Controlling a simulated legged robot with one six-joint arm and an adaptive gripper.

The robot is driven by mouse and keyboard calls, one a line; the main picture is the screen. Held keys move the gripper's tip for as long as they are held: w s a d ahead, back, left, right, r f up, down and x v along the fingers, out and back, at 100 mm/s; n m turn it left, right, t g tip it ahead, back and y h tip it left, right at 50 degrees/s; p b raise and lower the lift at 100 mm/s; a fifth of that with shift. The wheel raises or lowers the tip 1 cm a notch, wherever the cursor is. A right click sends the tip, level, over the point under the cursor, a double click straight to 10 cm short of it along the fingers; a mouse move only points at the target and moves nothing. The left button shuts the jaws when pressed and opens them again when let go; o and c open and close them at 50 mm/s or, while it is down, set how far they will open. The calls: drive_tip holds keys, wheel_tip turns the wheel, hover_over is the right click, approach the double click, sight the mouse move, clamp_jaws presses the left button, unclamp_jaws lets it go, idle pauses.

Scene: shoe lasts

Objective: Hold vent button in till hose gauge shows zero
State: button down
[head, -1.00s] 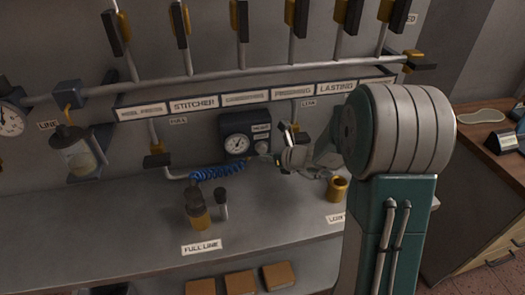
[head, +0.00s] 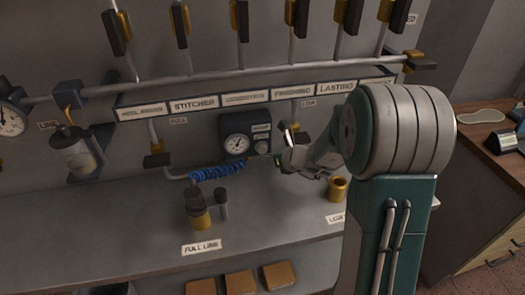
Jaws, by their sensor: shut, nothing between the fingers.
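The hose gauge, a white dial (head: 237,145), sits in a dark box (head: 232,127) on the wall above the bench. A small round knob (head: 262,147) shows at the box's lower right; it may be the vent button, but its label is too small to read. The needle is too small to read surely. A coiled blue hose (head: 217,171) runs below the box. My gripper (head: 280,156) is shut and empty, just right of the knob and apart from it in the picture. My own arm hides part of the wall to the right.
A dark and yellow fitting (head: 198,211) stands on the bench (head: 130,225) by the "FULL LINE" label (head: 201,248). A brass cup (head: 338,189) stands below my gripper. The bench's left front is clear.

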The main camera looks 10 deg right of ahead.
drive_tip(key=shift+w, duration=0.15)
drive_tip(key=shift+w+r, duration=0.1)
drive_tip(key=shift+w, duration=0.15)
drive_tip(key=shift+w, duration=0.55)
idle(2.0)
drive_tip(key=shift+s, duration=0.15)
idle(1.6)
drive_tip(key=shift+s, duration=0.85)
drive_tip(key=shift+s, duration=0.1)
drive_tip(key=s, duration=0.4)
drive_tip(key=shift+s, duration=0.4)
